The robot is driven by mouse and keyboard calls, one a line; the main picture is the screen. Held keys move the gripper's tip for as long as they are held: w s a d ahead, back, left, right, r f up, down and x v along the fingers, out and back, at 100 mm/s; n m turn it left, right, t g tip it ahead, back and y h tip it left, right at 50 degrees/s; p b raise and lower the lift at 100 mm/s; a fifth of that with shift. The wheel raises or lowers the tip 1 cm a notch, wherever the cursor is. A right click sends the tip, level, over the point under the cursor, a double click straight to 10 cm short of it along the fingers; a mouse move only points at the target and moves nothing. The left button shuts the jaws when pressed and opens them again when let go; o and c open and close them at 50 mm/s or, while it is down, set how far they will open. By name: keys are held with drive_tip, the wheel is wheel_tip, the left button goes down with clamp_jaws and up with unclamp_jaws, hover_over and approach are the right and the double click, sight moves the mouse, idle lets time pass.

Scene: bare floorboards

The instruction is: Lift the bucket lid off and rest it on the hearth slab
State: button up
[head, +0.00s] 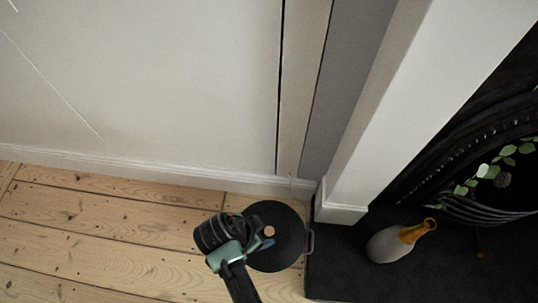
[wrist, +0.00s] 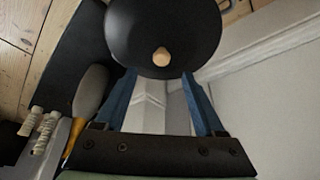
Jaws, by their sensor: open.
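The bucket lid (head: 284,254) is a dark round disc with a pale wooden knob (head: 269,230), seen from above on the floorboards beside the slab. The lid hides most of the bucket; a grey handle (head: 310,242) sticks out at its right. In the wrist view the lid (wrist: 165,25) fills the top middle, and its knob (wrist: 161,56) shows just beyond the fingertips. My gripper (wrist: 159,75) is open and empty, its blue fingers apart. In the head view my gripper (head: 268,243) overlaps the lid's left part, near the knob. The hearth slab (head: 350,275) is black, at the lower right.
The dark fireplace (head: 440,150) and white surround (head: 345,190) stand behind. A wall with skirting (head: 120,170) runs behind the bucket. Floorboards (head: 100,235) at left are clear.

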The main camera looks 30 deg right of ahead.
sight(269, 230)
drive_tip(key=shift+b+x, duration=2.25)
drive_tip(key=shift+x, duration=1.05)
drive_tip(key=shift+w+a, duration=0.1)
drive_tip(key=shift+w, duration=0.05)
drive_tip(key=shift+r, duration=0.1)
clamp_jaws()
